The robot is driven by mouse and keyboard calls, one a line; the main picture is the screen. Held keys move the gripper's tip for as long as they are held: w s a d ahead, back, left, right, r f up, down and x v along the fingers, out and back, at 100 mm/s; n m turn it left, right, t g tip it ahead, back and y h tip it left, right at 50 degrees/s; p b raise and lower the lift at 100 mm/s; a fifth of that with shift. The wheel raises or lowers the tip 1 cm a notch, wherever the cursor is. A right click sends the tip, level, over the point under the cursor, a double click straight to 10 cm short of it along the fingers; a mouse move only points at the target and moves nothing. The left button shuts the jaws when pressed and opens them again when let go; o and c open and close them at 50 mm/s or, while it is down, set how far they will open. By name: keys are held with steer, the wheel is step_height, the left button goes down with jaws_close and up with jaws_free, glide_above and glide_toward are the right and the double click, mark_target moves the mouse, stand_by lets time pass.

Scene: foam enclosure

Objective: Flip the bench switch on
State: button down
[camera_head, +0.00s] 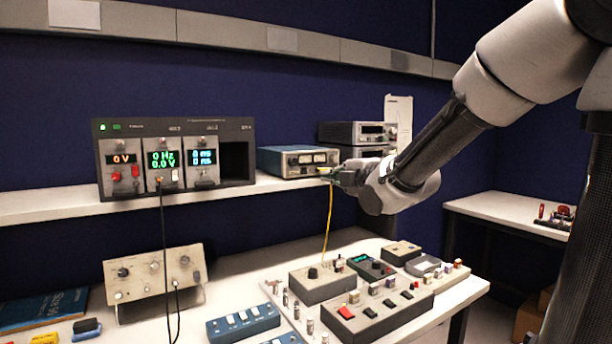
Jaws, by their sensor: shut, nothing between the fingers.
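Several switches show, and I cannot tell for sure which one is the bench switch. A rack unit (238,124) on the shelf has lit displays, red buttons and a small white switch (175,175). My gripper (334,174) is shut and empty, small in the view, in front of the blue-sided meter on the shelf. It is above and behind the bench boxes, apart from the red rocker. Switch positions are too small to read.
The blue-sided meter (298,160) and stacked grey instruments (358,132) stand on the shelf (50,207). A yellow cable (328,222) hangs below my gripper to the bench boxes. A cream panel box (155,273) and blue switch boxes (243,323) occupy the left bench.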

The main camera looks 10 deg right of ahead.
mark_target(299, 176)
steer(key=shift+w, duration=0.15)
steer(key=x, duration=1.3)
steer(key=shift+w+a+f, duration=0.1)
steer(key=shift+w+a, duration=0.05)
steer(key=shift+w, duration=0.2)
steer(key=shift+w+a+f, duration=0.15)
steer(key=shift+w+f, duration=0.1)
steer(key=shift+f, duration=0.2)
stand_by(0.4)
